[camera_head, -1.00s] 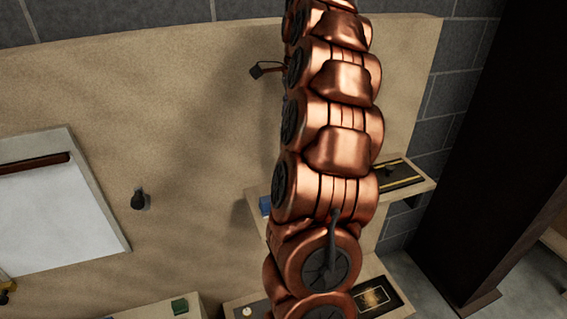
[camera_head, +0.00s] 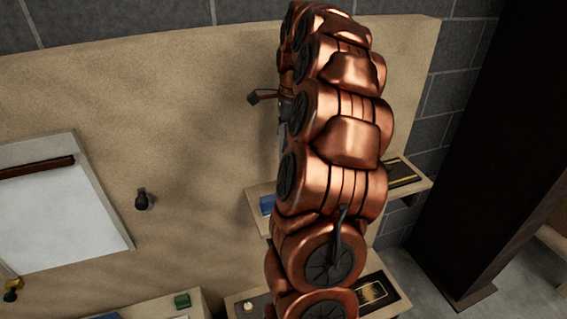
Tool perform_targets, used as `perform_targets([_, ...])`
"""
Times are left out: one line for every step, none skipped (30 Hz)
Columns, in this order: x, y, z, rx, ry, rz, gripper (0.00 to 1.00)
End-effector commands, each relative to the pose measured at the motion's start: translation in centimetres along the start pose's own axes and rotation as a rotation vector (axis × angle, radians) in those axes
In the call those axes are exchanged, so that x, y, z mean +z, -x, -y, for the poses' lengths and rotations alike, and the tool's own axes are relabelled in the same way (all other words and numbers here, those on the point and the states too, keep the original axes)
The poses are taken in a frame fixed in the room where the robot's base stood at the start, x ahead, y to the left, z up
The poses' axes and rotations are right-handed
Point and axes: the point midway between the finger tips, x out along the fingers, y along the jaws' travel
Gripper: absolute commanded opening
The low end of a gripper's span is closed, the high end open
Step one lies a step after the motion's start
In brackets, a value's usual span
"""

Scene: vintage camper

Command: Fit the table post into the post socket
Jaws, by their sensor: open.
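I cannot make out the table post or the post socket in this view. My copper arm runs down the middle and hides a wide strip of the place. A small dark part of my gripper (camera_head: 257,97) sticks out to the left of the arm's upper part, in front of the tan wall panel. The rest of the gripper is hidden behind the arm. The gripper is open, and I cannot see anything between its fingers.
The tan panel (camera_head: 100,110) stands behind the arm, with a white framed panel (camera_head: 60,220) and a dark knob (camera_head: 142,201) at left. A shelf (camera_head: 421,184) and lower counters hold small items. A dark post (camera_head: 480,160) stands at right.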

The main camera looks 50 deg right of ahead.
Motion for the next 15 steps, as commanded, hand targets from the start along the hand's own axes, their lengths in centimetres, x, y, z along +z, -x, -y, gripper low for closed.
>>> perform_targets([-0.01, -0.03, -0.01, 0.000, 0.000, 0.000, 0.74])
perform_targets([-0.01, -0.03, -0.01, 0.000, 0.000, 0.000, 0.74])
perform_targets([-0.01, -0.03, -0.01, 0.000, 0.000, 0.000, 0.74])
perform_targets([-0.01, -0.03, -0.01, 0.000, 0.000, 0.000, 0.74])
perform_targets([-0.01, -0.03, -0.01, 0.000, 0.000, 0.000, 0.74])
perform_targets([0.00, -0.03, -0.02, 0.001, 0.000, 0.000, 0.71])
perform_targets([0.00, -0.03, -0.02, 0.001, 0.000, 0.000, 0.68])
perform_targets([0.00, -0.02, -0.02, 0.001, 0.000, 0.000, 0.65])
perform_targets([0.00, -0.03, -0.02, 0.001, 0.000, 0.000, 0.61])
perform_targets([0.00, -0.03, -0.02, 0.001, 0.000, 0.000, 0.57])
perform_targets([0.00, -0.03, -0.02, 0.001, 0.000, 0.000, 0.54])
perform_targets([0.00, -0.03, -0.03, 0.001, 0.000, 0.000, 0.50])
perform_targets([0.00, -0.03, -0.03, 0.001, 0.000, 0.000, 0.47])
perform_targets([0.00, -0.02, -0.03, 0.001, 0.000, 0.000, 0.44])
perform_targets([0.00, -0.03, -0.03, 0.001, 0.000, 0.000, 0.40])
